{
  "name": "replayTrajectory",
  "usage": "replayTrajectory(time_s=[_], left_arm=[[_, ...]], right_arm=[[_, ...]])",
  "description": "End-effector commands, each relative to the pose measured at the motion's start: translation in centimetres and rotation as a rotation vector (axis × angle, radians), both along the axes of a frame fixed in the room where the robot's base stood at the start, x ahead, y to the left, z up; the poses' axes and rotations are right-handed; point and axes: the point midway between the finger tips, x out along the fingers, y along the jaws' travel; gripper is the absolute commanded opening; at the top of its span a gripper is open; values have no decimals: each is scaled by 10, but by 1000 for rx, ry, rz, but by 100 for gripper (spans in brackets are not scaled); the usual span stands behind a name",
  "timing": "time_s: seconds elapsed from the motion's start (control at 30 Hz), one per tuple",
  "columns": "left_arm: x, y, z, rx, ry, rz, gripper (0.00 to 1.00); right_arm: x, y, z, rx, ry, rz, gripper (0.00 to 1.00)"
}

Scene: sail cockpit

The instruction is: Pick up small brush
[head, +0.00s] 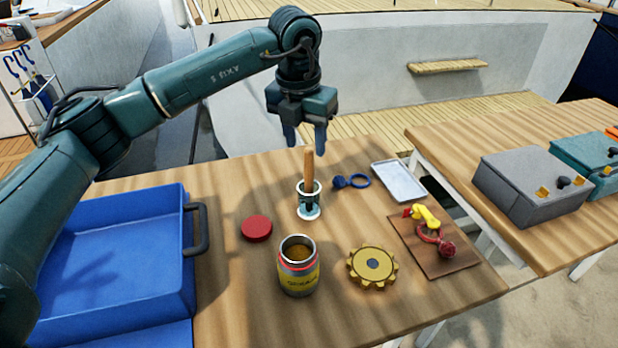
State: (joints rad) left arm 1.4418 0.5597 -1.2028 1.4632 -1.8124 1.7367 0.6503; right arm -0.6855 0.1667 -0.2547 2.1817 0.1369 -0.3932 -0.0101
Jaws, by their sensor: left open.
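The small brush appears to be the upright item with a wooden handle (309,165), standing in a small white-and-teal holder (308,208) in the middle of the table; its lower end is hidden inside the holder. My left gripper (306,140) is open and empty, pointing down above the handle. Its fingers look just above the handle's top, one on each side in the picture; I cannot tell the exact depth gap. My right gripper is not in view.
Around the holder are a red lid (256,228), an open tin (298,268), a yellow gear (372,266), a blue shackle (350,181) and a white tray (398,181). A brown board (435,262) holds small parts. A blue bin (120,262) stands left; grey (530,187) and teal boxes stand right.

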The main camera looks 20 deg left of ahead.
Motion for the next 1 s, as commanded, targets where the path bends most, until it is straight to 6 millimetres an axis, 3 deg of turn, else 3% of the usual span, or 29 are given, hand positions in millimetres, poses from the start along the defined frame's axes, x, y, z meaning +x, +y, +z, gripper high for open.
replayTrajectory(time_s=[0.4, 0.7, 1.0], left_arm=[[9, -5, -49, -1, 1, 1, 45], [10, -6, -53, -1, 0, 0, 44], [10, -6, -52, -1, -1, -1, 20]], right_arm=[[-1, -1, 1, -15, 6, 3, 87], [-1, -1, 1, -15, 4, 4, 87], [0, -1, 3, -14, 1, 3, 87]])
